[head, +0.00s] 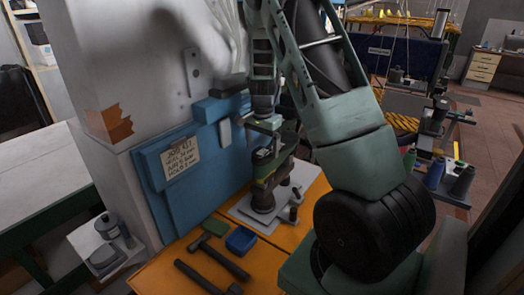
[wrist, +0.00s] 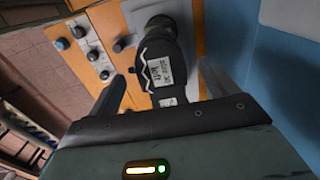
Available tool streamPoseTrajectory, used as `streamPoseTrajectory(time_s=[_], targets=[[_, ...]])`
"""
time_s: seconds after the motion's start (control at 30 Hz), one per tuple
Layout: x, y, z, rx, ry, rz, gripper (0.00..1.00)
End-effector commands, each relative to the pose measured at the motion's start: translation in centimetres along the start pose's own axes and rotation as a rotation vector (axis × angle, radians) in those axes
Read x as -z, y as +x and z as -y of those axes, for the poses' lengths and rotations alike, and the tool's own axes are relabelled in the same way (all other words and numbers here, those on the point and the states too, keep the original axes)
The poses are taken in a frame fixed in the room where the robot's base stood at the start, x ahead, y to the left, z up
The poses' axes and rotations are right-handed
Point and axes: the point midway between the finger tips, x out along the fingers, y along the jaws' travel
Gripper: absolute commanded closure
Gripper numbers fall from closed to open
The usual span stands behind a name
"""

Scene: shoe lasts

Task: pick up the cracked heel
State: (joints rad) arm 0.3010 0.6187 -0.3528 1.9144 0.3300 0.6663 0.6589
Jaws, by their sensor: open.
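The cracked heel (wrist: 158,88) is a dark piece with a white zigzag line along its left side and pale written labels. In the wrist view it lies between the two fingers of my gripper (wrist: 162,72), with a gap visible on each side. My gripper is open. In the head view my gripper (head: 262,124) is above a dark upright piece on a pale base plate (head: 250,214). My arm and gripper partly cover that piece, and I cannot make out the crack there.
A blue panel (head: 200,150) with a handwritten note stands close to the left of my gripper. A hammer (head: 222,258), a blue tray (head: 241,239) and a green block (head: 214,227) lie on the orange bench top (head: 165,275). Knobs (wrist: 92,55) stand on the plate near the heel.

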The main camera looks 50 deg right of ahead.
Motion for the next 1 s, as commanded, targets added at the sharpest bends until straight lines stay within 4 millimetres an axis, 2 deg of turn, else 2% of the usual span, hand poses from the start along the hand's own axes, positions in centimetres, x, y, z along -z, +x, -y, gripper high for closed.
streamPoseTrajectory(time_s=[0.13, 0.37, 0.4, 0.5, 0.57, 0.87, 1.0], targets=[[0.0, 1.3, 0.0, -0.001, -0.001, 0.0, 0.15], [0.0, 1.7, 0.1, 0.001, -0.001, -0.001, 0.15], [0.0, 1.7, 0.1, 0.001, -0.001, -0.001, 0.2], [0.0, 1.6, 0.1, 0.001, -0.001, -0.001, 0.48], [0.0, 1.6, 0.1, 0.001, -0.001, -0.001, 0.63], [0.0, 1.5, 0.1, 0.002, -0.002, -0.002, 0.63], [0.0, 0.2, 0.2, 0.006, -0.004, -0.003, 0.63]])
